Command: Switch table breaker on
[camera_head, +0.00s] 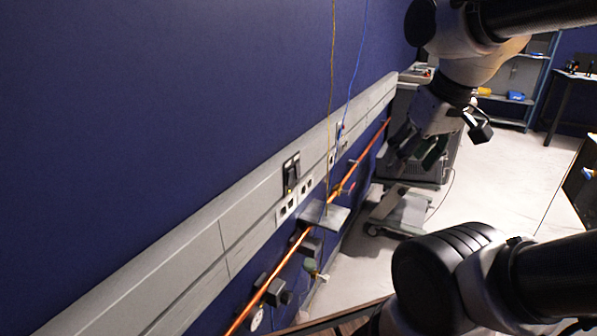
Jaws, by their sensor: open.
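A small black breaker (291,174) is set in the grey wall trunking, left of and apart from my gripper. It is too small to tell which way its lever points. My gripper (417,150) hangs open and empty at the right, pointing down, in front of a grey wheeled cabinet in the picture. No table breaker can be told apart with certainty from the other wall fittings.
White sockets (294,203) sit just below the breaker. A copper pipe (268,283) runs along the wall beneath, with a small grey shelf (325,214) beside it. Thin yellow and blue cables hang down the wall. The wheeled cabinet (447,158) stands behind my gripper; pale floor is clear farther right.

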